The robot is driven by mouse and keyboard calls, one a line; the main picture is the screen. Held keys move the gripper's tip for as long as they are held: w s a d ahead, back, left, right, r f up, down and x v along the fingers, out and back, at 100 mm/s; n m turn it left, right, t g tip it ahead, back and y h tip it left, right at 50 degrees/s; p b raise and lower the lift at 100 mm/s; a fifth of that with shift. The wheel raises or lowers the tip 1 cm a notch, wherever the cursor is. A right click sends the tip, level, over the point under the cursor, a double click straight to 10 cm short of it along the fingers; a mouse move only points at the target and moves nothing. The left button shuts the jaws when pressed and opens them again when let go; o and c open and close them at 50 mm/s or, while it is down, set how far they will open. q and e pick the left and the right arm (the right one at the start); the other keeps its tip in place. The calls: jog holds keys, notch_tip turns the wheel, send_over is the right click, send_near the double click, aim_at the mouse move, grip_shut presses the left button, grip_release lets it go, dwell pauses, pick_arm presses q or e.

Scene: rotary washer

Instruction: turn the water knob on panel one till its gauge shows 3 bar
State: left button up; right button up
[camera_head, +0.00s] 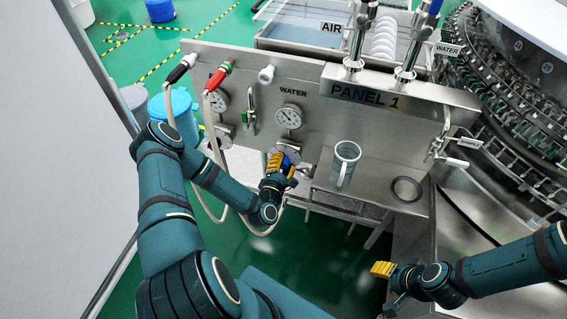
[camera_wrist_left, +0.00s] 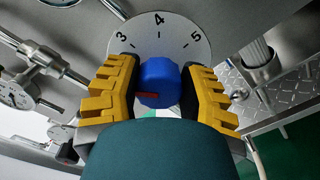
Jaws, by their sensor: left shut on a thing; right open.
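The water knob (camera_wrist_left: 160,84) is blue with a red mark. It sits in front of a round dial plate (camera_wrist_left: 185,42) numbered 3, 4 and 5 in the left wrist view. My left gripper (camera_wrist_left: 158,85) is shut on the knob, one yellow finger on each side. In the head view my left gripper (camera_head: 281,168) is at the panel, below the water gauge (camera_head: 289,117). The gauge's reading is too small to tell. Panel one (camera_head: 330,110) is a grey metal front. My right gripper (camera_head: 383,280) is open and empty at the lower right, away from the panel.
A grey mug (camera_head: 345,160) stands on a metal shelf (camera_head: 375,185) right of my left gripper, with a dark ring (camera_head: 407,189) beside it. Pale hoses (camera_head: 205,150) hang from the panel near my left arm. The rotary washer (camera_head: 515,115) fills the right side.

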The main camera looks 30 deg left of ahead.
pick_arm(q)
jog(key=m, duration=0.4)
jog(key=shift+f+m, duration=0.1)
jog(key=shift+m, duration=1.3)
jog(key=o, duration=1.2)
jog(key=v, duration=1.2)
